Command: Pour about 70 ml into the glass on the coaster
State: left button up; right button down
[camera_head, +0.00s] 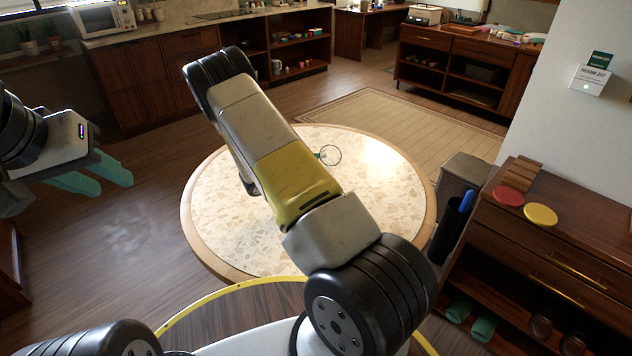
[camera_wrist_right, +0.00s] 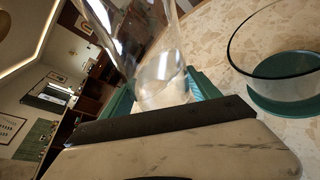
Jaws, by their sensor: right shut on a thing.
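The clear glass (camera_wrist_right: 268,62) stands on the round green coaster (camera_wrist_right: 290,101) in the right wrist view, at the right. I see no liquid in it. In the head view the glass (camera_head: 331,155) is a small ring on the round table, partly hidden by my right arm. My right gripper (camera_wrist_right: 165,88) is shut around a clear vessel (camera_wrist_right: 125,35) with some clear liquid low inside. The vessel is beside the glass and apart from it; its exact tilt I cannot tell. The head view hides this gripper. My left gripper (camera_head: 98,175) is open and empty at the left, off the table.
The pale speckled round table (camera_head: 225,205) is otherwise bare where visible. A wooden cabinet (camera_head: 560,240) at the right carries a red disc (camera_head: 508,195) and a yellow disc (camera_head: 540,214). A grey bin (camera_head: 466,172) stands between cabinet and table. Counters line the back.

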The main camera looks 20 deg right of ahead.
jog(key=shift+w+f+m+t+h, duration=0.1)
jog(key=shift+w+m+t+h, duration=0.3)
jog(key=shift+m, duration=0.4)
jog(key=m, duration=0.1)
jog(key=w+f+m+t+h, duration=0.1)
jog(key=shift+d+f+m, duration=0.1)
jog(key=shift+m, duration=0.2)
jog(key=shift+w+r+m+t+h, duration=0.15)
jog(key=shift+r+m+t+h, duration=0.3)
jog(key=shift+r+m, duration=0.4)
jog(key=shift+s+r+m, duration=0.25)
jog(key=shift+s+r, duration=0.25)
jog(key=shift+r, duration=0.1)
dwell(0.3)
jog(key=shift+w+f, duration=0.25)
jog(key=shift+w, duration=0.15)
jog(key=shift+s+r, duration=0.2)
jog(key=shift+r, duration=0.05)
dwell(0.4)
